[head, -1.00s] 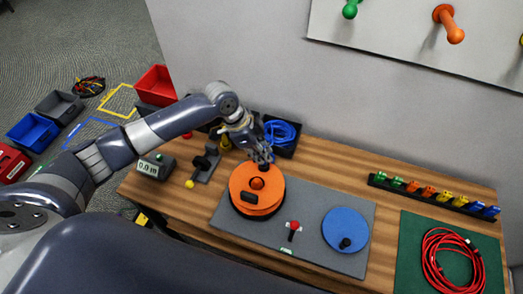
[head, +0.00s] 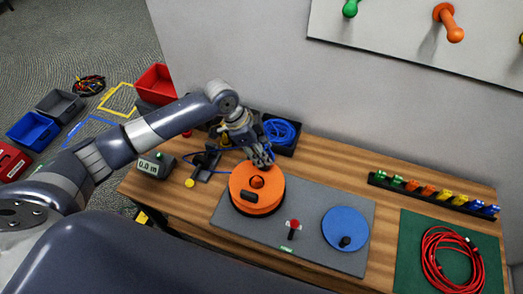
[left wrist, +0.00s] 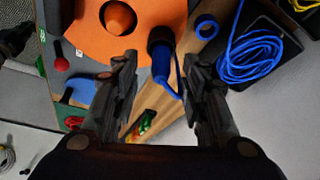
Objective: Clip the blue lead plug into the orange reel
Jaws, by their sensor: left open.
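My left gripper (head: 264,161) is over the reel's far edge. In the left wrist view its fingers (left wrist: 160,88) are open and apart. The blue plug (left wrist: 162,66) shows between and beyond them, with a black round part (left wrist: 161,38) at its upper end by the reel's rim. I cannot tell whether the plug is seated there. A blue lead (head: 222,174) runs left from the reel across the table.
A black tray (head: 291,150) holding coiled blue cable stands behind the reel. A blue disc (head: 345,222) and red-topped lever (head: 293,225) are on the mat. A red cable coil (head: 428,255) lies at right.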

